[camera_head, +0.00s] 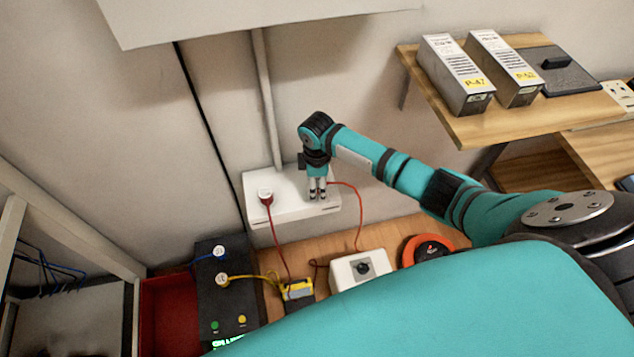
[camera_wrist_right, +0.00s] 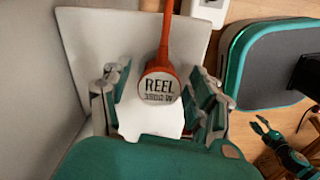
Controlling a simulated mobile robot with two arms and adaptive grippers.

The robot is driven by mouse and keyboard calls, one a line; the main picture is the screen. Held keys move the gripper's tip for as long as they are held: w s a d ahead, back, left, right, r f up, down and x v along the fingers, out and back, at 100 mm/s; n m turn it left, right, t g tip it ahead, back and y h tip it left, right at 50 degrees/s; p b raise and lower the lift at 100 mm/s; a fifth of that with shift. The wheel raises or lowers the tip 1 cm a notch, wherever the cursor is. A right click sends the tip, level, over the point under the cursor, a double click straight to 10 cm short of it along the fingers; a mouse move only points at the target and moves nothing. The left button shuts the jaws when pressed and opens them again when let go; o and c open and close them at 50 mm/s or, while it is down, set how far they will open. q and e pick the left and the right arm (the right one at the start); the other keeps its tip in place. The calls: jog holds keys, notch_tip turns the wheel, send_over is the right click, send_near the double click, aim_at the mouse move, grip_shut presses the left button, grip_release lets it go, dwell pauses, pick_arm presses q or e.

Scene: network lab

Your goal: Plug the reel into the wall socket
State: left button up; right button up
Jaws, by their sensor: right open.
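My right gripper (camera_head: 317,195) points down over a white box (camera_head: 285,212) against the wall. In the wrist view my right gripper (camera_wrist_right: 160,105) is open, with its fingers on either side of the orange-red plug marked REEL (camera_wrist_right: 159,86). The plug is over the white box face (camera_wrist_right: 85,35); whether it is seated in a socket hole cannot be seen. An orange-red cable runs from near the gripper in the head view. The round orange and black reel (camera_head: 428,250) is on the wooden bench.
A second white plug (camera_head: 265,194) with a dark red cable stands on the box's left part. A shelf (camera_head: 500,122) is at right.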

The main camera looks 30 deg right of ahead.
jog(key=shift+r, duration=0.3)
notch_tip(320, 180, up, 7)
jog(key=shift+f, duration=0.1)
dwell(0.6)
